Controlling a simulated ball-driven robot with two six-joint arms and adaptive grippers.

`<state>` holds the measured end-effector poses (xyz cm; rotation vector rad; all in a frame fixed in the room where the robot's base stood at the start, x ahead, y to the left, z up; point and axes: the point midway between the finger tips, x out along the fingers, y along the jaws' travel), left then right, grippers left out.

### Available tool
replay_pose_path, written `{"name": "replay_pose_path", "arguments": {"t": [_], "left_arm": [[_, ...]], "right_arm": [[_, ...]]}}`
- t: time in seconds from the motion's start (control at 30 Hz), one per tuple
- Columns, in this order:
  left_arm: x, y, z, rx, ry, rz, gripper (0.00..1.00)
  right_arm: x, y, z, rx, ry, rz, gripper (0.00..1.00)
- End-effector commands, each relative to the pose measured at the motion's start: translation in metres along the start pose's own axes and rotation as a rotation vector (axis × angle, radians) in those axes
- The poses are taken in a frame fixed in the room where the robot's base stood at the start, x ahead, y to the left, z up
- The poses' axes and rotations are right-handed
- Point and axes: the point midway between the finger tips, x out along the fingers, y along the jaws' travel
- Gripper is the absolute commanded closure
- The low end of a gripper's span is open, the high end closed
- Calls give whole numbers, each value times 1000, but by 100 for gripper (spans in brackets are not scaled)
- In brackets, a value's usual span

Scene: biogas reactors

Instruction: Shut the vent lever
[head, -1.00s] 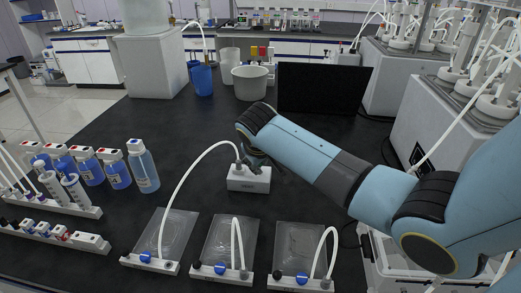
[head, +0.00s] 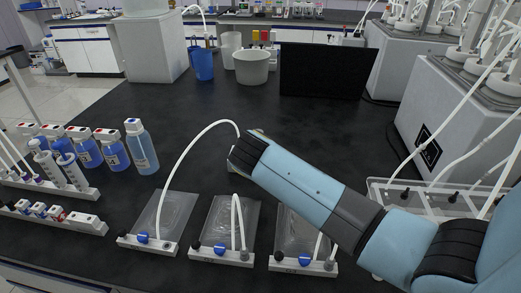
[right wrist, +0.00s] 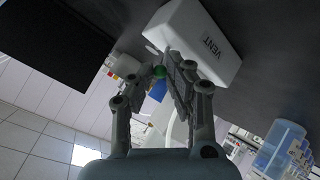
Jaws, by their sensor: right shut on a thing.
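The white vent block, marked VENT (right wrist: 208,42), lies at the top of the right wrist view, tilted in that picture. In the head view my right wrist covers the block and the fingertips. A white tube (head: 190,152) curves to that spot from the left tray. My left gripper is not in view.
Clear bags on white racks, the left one (head: 164,212) and two more, lie along the front. Blue-labelled bottles (head: 142,150) and syringes stand left. A black screen (head: 322,71), white bucket (head: 251,68) and blue cup (head: 202,64) stand behind. The table's middle is clear.

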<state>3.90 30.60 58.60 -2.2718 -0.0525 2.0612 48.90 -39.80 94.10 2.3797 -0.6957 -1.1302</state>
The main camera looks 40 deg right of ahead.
Motion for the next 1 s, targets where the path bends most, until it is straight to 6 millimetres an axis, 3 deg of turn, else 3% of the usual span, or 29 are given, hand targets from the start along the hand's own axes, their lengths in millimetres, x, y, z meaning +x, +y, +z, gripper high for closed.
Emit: {"name": "replay_pose_path", "arguments": {"t": [0.17, 0.2, 0.37, 0.73, 1.0], "left_arm": [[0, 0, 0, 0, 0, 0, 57], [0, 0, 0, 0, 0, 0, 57], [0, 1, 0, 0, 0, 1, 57], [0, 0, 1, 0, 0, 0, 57], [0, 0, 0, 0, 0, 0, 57]], "right_arm": [[0, -1, 1, 1, -2, -4, 100], [0, -1, 1, 1, -2, -4, 82], [0, -1, 1, 1, -2, -3, 62], [-9, -1, 0, 1, 0, -3, 62], [-65, -2, 1, 5, -3, -5, 62]]}}
